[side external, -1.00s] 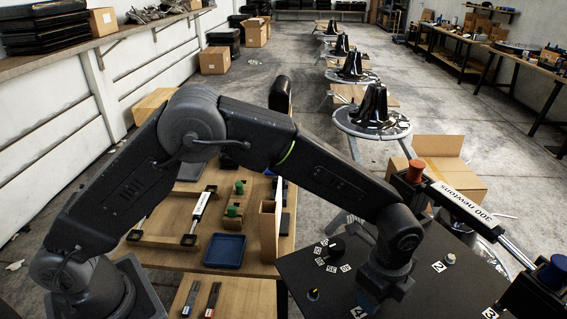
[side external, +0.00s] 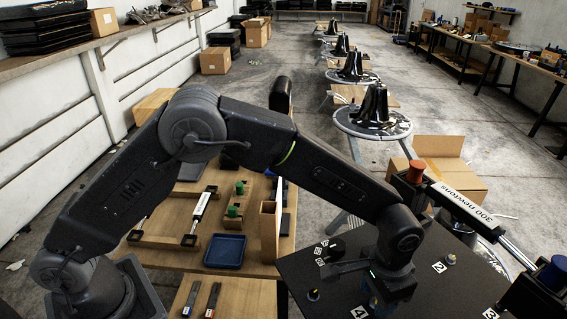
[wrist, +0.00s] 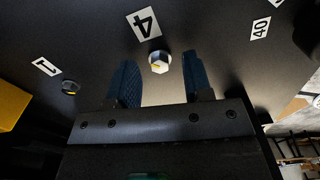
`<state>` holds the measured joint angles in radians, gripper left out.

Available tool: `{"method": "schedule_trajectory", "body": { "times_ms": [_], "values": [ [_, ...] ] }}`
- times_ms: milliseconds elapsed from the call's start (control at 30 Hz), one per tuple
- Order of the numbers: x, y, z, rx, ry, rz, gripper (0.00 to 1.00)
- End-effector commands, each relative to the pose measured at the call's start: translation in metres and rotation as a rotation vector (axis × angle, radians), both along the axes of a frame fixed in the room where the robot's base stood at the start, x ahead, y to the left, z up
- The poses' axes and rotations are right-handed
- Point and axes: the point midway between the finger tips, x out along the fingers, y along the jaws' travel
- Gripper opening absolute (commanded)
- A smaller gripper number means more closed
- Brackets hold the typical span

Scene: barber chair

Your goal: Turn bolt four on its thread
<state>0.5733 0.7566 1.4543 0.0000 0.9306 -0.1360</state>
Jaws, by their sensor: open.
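Bolt four (wrist: 159,62) is a pale hex head with a yellow mark, on the black panel beside the white label 4 (wrist: 144,23). The fingers are apart and hold nothing. I cannot tell whether the fingertips reach down around the head. In the side view the label 4 (side external: 358,313) shows at the bottom edge, and my wrist hides the bolt.
The black panel (side external: 300,265) also carries a bolt by label 2 (side external: 450,260), label 3 (side external: 490,313) and another bolt (side external: 313,296) at the left. A dark knob (side external: 337,246) with number labels stands close to my wrist. A cylinder marked 300 newtons (side external: 463,203) rises at the right.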

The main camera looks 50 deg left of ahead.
Motion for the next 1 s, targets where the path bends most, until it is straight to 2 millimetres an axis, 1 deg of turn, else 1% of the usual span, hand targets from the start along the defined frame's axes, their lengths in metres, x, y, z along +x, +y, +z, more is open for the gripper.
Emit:
{"method": "schedule_trajectory", "body": {
  "times_ms": [100,1000],
  "values": [
    [0.0,0.0,0.0,0.0,0.0,0.143,0.46],
    [0.0,0.0,0.0,0.0,0.0,1.251,0.46]
  ]
}}
